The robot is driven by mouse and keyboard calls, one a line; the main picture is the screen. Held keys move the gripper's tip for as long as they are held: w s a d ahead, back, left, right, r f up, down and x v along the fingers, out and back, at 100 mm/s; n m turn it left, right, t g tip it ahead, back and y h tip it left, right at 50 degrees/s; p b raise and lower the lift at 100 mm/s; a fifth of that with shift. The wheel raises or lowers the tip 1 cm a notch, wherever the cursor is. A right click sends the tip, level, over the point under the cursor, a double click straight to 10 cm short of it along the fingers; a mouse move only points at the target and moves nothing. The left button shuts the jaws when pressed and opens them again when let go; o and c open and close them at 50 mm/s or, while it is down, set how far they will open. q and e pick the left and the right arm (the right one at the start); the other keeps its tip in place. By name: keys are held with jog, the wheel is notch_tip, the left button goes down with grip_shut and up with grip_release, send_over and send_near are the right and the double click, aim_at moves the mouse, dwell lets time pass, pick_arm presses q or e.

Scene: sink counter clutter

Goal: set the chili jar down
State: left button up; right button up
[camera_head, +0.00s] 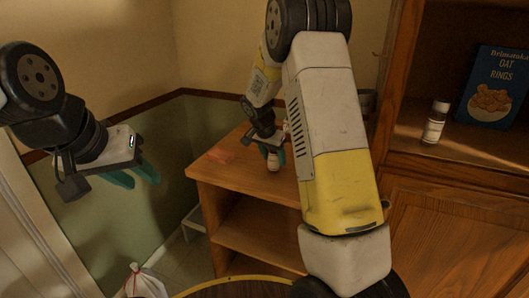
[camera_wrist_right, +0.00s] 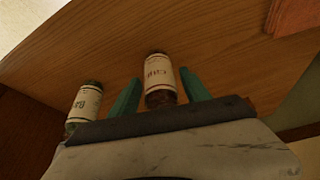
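A small jar with a white label and reddish-brown contents (camera_wrist_right: 160,75) stands between the teal fingers of my right gripper (camera_wrist_right: 160,84); I take it for the chili jar, but its label is too blurred to read. A narrow strip of wood shows on each side of the jar, so the fingers look open around it. In the head view the jar (camera_head: 272,163) is at the wooden top of a low shelf unit (camera_head: 245,180), below my right gripper (camera_head: 272,151). My left gripper (camera_head: 142,178) is open and empty in the air at the left.
A second labelled jar (camera_wrist_right: 86,102) stands left of the right gripper in the wrist view. A flat reddish block (camera_head: 221,156) lies on the shelf unit's left side. A white-labelled bottle (camera_head: 435,123) and an oat rings box (camera_head: 492,88) stand in the cabinet at right.

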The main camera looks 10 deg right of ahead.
jog(key=shift+r, duration=0.1)
jog(key=v, duration=1.2)
jog(key=s+r+n+t+y, duration=0.1)
jog(key=s+r+n, duration=0.3)
jog(key=s, duration=1.1)
jog(key=s+a+r+n+t+y, duration=0.1)
jog(key=s+r+n+y, duration=0.3)
jog(key=s, duration=1)
jog(key=shift+s+a+n+t, duration=0.2)
jog(key=shift+s+n+t, duration=0.25)
jog(key=shift+n, duration=0.35)
